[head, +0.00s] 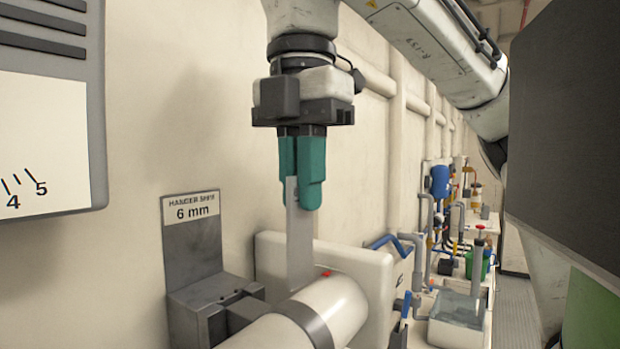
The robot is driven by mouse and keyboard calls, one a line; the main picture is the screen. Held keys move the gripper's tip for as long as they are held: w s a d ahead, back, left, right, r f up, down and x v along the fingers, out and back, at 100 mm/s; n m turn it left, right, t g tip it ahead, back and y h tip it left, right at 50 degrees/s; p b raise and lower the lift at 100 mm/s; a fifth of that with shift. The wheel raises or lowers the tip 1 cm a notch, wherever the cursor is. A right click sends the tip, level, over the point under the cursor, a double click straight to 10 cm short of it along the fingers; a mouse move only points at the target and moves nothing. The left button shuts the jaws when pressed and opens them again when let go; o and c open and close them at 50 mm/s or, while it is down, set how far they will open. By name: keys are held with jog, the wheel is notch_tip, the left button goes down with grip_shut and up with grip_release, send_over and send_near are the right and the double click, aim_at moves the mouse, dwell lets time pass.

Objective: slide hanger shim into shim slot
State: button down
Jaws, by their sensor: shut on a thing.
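My gripper (302,185) points straight down with teal fingers shut on the hanger shim (300,250). The shim is a thin flat grey plate, hanging upright below the fingers. Its lower end appears just above or against the top of a white cylinder (340,299) with a grey band (307,322); I cannot tell whether they touch. To its left stands a grey metal bracket (193,252) under a sign (190,207) reading "HANGER SHIM 6 mm". The shim slot cannot be made out clearly.
A white panel (365,275) stands behind the shim, and a small red mark (326,273) shows beside its lower end. A grey-framed gauge (45,140) hangs at left. Pipes and a clear tank (458,308) are at right. A large dark panel (567,130) fills the right edge.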

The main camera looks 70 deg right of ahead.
jog(key=w+d+f, duration=0.3)
jog(key=w+f, duration=0.1)
jog(key=w, duration=0.6)
jog(key=shift+w+b, duration=0.15)
jog(key=shift+b, duration=0.15)
dwell(1.0)
jog(key=shift+p, duration=0.3)
dwell(0.7)
notch_tip(320, 180, down, 7)
jog(key=b, duration=0.2)
jog(key=shift+r+b, duration=0.15)
jog(key=shift+b, duration=0.25)
dwell(3.1)
jog(key=c, duration=1.1)
grip_release()
